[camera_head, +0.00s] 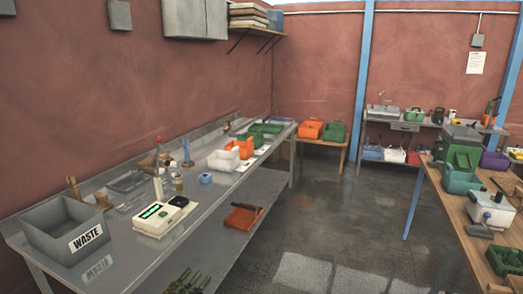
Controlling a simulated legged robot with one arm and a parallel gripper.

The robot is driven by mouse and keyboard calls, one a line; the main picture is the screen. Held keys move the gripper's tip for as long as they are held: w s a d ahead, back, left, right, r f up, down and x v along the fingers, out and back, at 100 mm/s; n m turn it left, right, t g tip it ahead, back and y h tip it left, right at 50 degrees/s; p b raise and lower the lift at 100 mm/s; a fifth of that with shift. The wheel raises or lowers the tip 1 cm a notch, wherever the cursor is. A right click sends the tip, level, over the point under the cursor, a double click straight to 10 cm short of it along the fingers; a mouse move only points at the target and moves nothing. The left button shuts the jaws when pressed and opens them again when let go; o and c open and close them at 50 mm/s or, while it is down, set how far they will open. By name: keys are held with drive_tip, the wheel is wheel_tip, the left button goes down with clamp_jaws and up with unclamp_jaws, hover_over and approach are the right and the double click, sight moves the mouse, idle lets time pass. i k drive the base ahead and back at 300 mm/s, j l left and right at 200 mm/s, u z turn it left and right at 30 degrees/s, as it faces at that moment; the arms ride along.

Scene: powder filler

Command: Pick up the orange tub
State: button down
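Several orange containers are in view, and I cannot tell which one is the task's tub. An orange tub (309,130) sits on a small wooden table in the far corner, beside a green one. Another orange tub (241,149) stands on the steel bench at left, partly behind a white tub (223,160). A darker orange-red container (242,217) lies on the bench's lower shelf. A small orange thing (414,158) shows at the right, partly hidden. My gripper is not in view.
The long steel bench (75,183) holds a grey WASTE bin (62,235), a white scale (158,218) and small bottles. A wooden table (433,190) with green machines stands at right. The grey floor (350,220) between them is open.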

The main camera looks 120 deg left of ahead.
sight(246, 150)
drive_tip(key=u, duration=4.2)
drive_tip(key=z, duration=0.3)
drive_tip(key=i, duration=3.4)
drive_tip(key=i+z, duration=0.1)
drive_tip(key=i, duration=0.8)
drive_tip(key=i+j+z, duration=0.1)
drive_tip(key=i, duration=0.85)
drive_tip(key=j, duration=0.1)
